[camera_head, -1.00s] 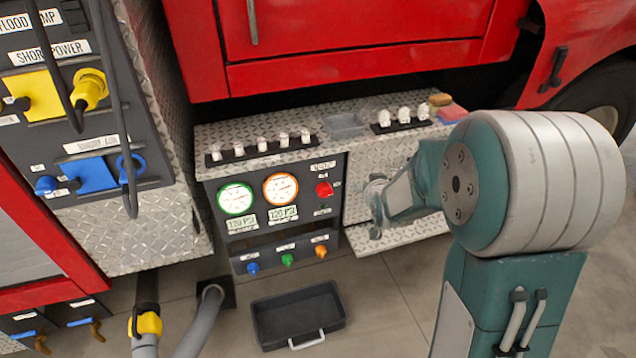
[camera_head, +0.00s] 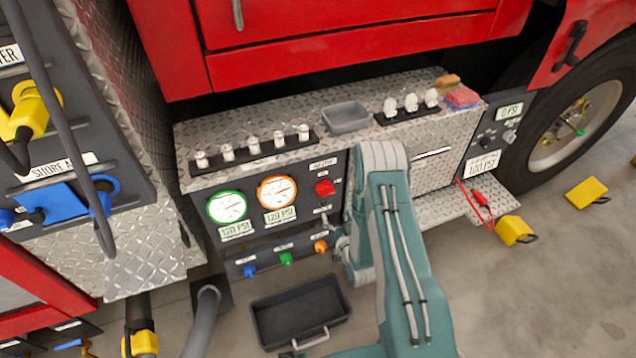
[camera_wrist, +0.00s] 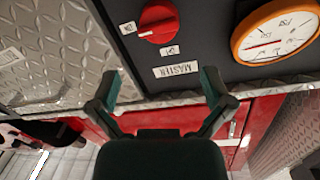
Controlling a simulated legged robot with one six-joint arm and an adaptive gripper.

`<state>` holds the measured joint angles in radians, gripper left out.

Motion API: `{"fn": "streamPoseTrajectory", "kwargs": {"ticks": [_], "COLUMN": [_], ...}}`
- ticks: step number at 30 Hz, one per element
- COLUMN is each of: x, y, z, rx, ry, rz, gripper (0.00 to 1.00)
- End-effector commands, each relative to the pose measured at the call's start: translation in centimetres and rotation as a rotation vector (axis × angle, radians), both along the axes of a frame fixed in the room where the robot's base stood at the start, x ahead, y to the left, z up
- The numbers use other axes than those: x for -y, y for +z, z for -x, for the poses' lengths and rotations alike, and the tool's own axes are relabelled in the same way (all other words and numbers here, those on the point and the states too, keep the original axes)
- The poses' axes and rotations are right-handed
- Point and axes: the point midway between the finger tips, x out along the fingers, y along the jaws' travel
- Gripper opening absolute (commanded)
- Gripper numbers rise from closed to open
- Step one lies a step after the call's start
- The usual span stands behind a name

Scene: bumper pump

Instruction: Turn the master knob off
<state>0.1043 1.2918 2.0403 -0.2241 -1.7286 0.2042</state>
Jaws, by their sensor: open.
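The master knob is a red rotary knob (camera_head: 324,187) on the dark gauge panel, right of the orange-rimmed gauge. In the wrist view the red knob (camera_wrist: 158,22) is at the top, close to the MASTER label (camera_wrist: 174,70), which reads upside down. A small pale mark shows on its edge, and two small labels sit around it, too small to read surely. My gripper (camera_wrist: 161,78) has its two teal fingers spread, with nothing between them. The fingers are apart from the knob. In the head view my gripper (camera_head: 332,228) is below the knob, partly hidden by my arm.
A green-rimmed gauge (camera_head: 227,206) and an orange-rimmed gauge (camera_head: 277,192) are left of the knob. Blue, green and orange small knobs (camera_head: 286,259) sit below. A black tray (camera_head: 299,312) lies on the floor. A diamond-plate ledge (camera_head: 360,92) holds several fittings and a grey tray (camera_head: 346,117).

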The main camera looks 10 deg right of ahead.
Motion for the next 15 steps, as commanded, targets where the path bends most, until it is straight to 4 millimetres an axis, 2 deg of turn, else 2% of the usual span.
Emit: {"fn": "streamPoseTrajectory", "kwargs": {"ticks": [3, 7, 11, 15], "x": [0.0, 0.0, -0.2, -0.6], "y": [-1.0, -1.1, -1.0, -1.0], "z": [1.0, 0.7, -1.0, -3.6], "rx": [0.020, 0.030, 0.031, 0.031], "ry": [-0.001, 0.000, 0.001, 0.001], "rz": [-0.015, -0.020, -0.019, -0.017], "gripper": [1.00, 1.00, 1.00, 1.00]}}
